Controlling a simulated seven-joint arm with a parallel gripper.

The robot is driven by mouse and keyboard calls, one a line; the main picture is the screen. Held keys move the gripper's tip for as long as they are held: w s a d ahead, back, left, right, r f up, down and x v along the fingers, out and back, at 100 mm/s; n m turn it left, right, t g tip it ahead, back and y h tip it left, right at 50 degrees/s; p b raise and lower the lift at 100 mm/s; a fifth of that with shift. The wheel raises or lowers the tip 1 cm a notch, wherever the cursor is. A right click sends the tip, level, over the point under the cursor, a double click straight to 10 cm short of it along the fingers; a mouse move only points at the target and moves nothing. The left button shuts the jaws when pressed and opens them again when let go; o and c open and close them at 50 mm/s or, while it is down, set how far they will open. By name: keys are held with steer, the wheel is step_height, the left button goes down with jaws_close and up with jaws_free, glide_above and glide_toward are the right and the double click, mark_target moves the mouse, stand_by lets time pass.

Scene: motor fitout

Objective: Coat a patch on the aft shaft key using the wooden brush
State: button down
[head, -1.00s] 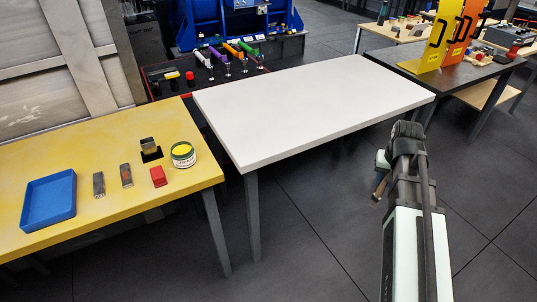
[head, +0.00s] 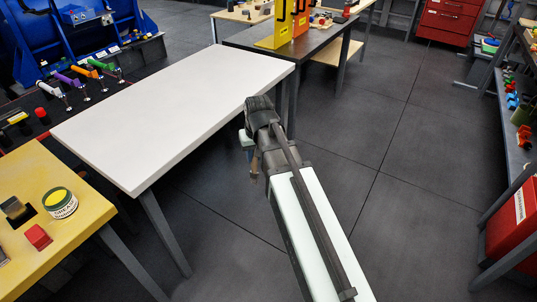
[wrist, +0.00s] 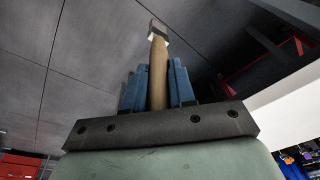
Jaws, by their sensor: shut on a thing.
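In the wrist view my gripper (wrist: 158,88) has two blue fingers shut on the wooden brush (wrist: 158,70). The brush has a tan wooden handle and a pale metal band near its far end. In the head view the brush handle (head: 254,166) hangs below my gripper (head: 250,144), over the floor and just off the near edge of the white table. A tin (head: 60,202) with a yellow top stands on the yellow table at the lower left. I cannot make out the aft shaft key in either view.
The white table (head: 180,110) is bare. The yellow table (head: 80,232) also holds a red block (head: 38,237) and a dark block (head: 15,208). A blue machine (head: 85,35) with coloured-handled levers stands at the upper left. Open floor lies right of my arm.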

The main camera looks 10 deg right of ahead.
steer(key=s+a+r+n+y, duration=0.15)
steer(key=s+a+r, duration=0.35)
steer(key=a, duration=1.2)
steer(key=s+a+r+n+g, duration=0.1)
steer(key=s+a+r+n, duration=0.15)
steer(key=a+r, duration=0.95)
steer(key=s+a+r+n+y, duration=0.1)
steer(key=s+a+n, duration=0.25)
steer(key=a, duration=1.85)
steer(key=w+a+r+m+t, duration=0.2)
steer(key=a+r+m, duration=0.2)
steer(key=m, duration=0.4)
steer(key=shift+w+a+m+y, duration=0.35)
steer(key=shift+a, duration=0.25)
steer(key=shift+f, duration=3.5)
